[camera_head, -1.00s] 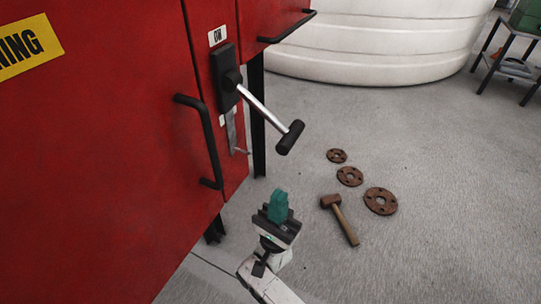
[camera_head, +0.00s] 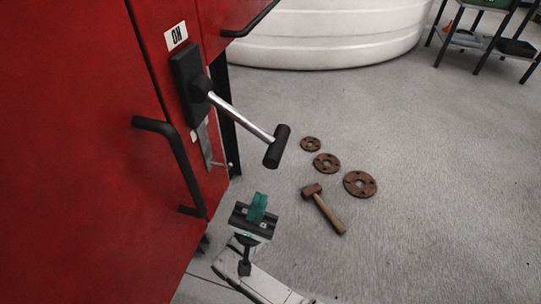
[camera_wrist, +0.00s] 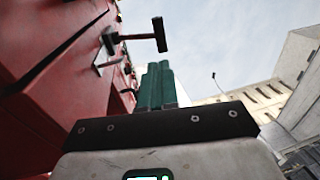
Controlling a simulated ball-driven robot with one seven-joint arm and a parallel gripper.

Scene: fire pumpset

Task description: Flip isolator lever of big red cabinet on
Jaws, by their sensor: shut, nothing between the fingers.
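The big red cabinet (camera_head: 70,150) fills the left of the head view. Its isolator lever (camera_head: 240,116) is a silver rod with a black crossbar grip (camera_head: 277,146), sticking out from a black mount (camera_head: 189,84) below an "ON" label (camera_head: 176,36). The rod slants down to the right in the picture. My gripper (camera_head: 257,207), with teal fingers, is below the lever grip and apart from it, shut and empty. In the wrist view the fingers (camera_wrist: 157,86) point up, and the lever (camera_wrist: 140,38) shows above and left of them.
A black door handle (camera_head: 178,160) juts from the cabinet left of my gripper, and another handle (camera_head: 250,22) is above. A hammer (camera_head: 325,208) and rusty flanges (camera_head: 326,163) lie on the floor. A white tank (camera_head: 320,40) stands behind.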

